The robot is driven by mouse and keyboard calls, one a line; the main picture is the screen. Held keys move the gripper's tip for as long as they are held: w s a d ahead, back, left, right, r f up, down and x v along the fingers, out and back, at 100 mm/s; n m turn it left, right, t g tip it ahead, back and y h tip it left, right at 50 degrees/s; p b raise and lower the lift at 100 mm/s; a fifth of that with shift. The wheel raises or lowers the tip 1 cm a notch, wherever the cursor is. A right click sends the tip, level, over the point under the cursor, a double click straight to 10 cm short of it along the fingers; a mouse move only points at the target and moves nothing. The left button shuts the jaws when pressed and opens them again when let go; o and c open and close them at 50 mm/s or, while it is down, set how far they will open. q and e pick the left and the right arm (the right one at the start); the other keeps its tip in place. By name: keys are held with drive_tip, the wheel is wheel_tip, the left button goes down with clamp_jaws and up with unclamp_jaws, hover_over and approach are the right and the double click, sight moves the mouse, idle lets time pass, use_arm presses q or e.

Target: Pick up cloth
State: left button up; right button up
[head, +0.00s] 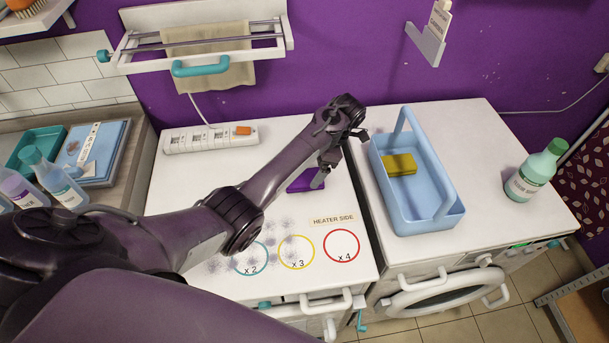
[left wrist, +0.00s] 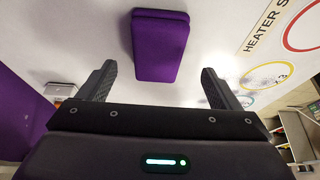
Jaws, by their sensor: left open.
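A folded purple cloth (left wrist: 160,46) lies flat on the white cabinet top. In the head view the cloth (head: 302,184) is partly hidden by my left gripper (head: 322,176), which is above it. In the left wrist view the left gripper (left wrist: 158,88) is open, with its two dark fingers spread wider than the cloth. The cloth lies ahead of the fingertips, between their lines, and nothing is held. My right gripper is not in view.
A blue caddy (head: 440,219) holding a yellow sponge (head: 400,164) stands right of the cloth. A power strip (head: 210,139) lies at the back. A green-capped bottle (head: 535,172) stands far right. A beige towel (head: 215,75) hangs on a wall rack. Coloured circles (head: 341,245) mark the front.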

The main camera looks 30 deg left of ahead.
sight(308, 175)
use_arm(q)
drive_tip(key=p+x, duration=0.1)
drive_tip(key=x, duration=0.2)
drive_tip(key=shift+a+f, duration=0.15)
drive_tip(key=shift+f, duration=0.2)
drive_tip(key=shift+a+f, duration=0.1)
drive_tip(key=shift+f, duration=0.35)
drive_tip(key=c, duration=1.1)
drive_tip(key=shift+o, duration=0.2)
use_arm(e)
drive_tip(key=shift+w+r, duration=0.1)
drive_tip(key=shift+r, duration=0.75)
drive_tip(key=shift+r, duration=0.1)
